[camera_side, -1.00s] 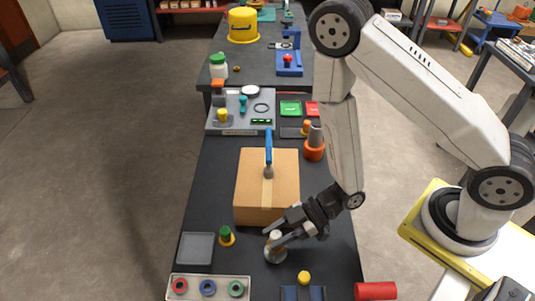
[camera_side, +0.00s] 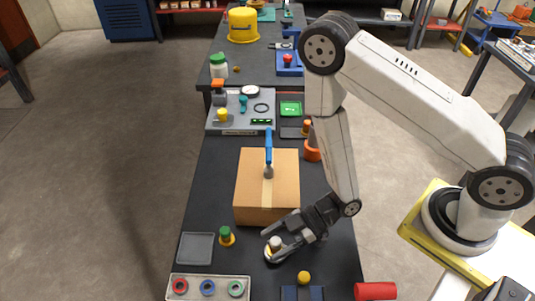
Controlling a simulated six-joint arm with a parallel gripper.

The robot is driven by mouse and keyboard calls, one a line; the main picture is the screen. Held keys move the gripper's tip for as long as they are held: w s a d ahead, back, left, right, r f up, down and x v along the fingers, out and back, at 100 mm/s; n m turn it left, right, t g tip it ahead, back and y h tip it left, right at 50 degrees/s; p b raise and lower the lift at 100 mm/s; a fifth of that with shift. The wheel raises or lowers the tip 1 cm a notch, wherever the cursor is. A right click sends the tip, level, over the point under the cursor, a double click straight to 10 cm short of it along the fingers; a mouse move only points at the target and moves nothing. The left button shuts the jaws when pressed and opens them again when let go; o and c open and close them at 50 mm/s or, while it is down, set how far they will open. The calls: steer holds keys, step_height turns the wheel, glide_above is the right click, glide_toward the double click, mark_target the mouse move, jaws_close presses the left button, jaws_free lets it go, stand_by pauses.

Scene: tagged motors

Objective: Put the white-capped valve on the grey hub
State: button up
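The white-capped valve (camera_side: 275,242) stands upright near the front right of the black bench, in front of the cardboard box. My gripper (camera_side: 270,243) reaches it from the right, low over the bench. One finger passes behind the white cap and the other lies in front of it. Whether the fingers press on it cannot be told. The valve's lower part is mostly hidden by the front finger; a little yellow shows at its left. I cannot make out a separate grey hub with certainty. A flat grey square tray (camera_side: 195,248) lies to the left.
The cardboard box (camera_side: 250,205) with a blue-handled tool stands just behind my gripper. A green-capped piece (camera_side: 226,236) is to the left. A rack of coloured rings (camera_side: 183,298) and a yellow ball (camera_side: 304,278) are in front. A red cylinder (camera_side: 375,291) lies at right.

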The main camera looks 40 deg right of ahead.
steer(key=shift+r, duration=0.1)
stand_by(0.3)
steer(key=v, duration=0.7)
steer(key=shift+d, duration=0.2)
steer(key=shift+s, duration=0.15)
stand_by(0.7)
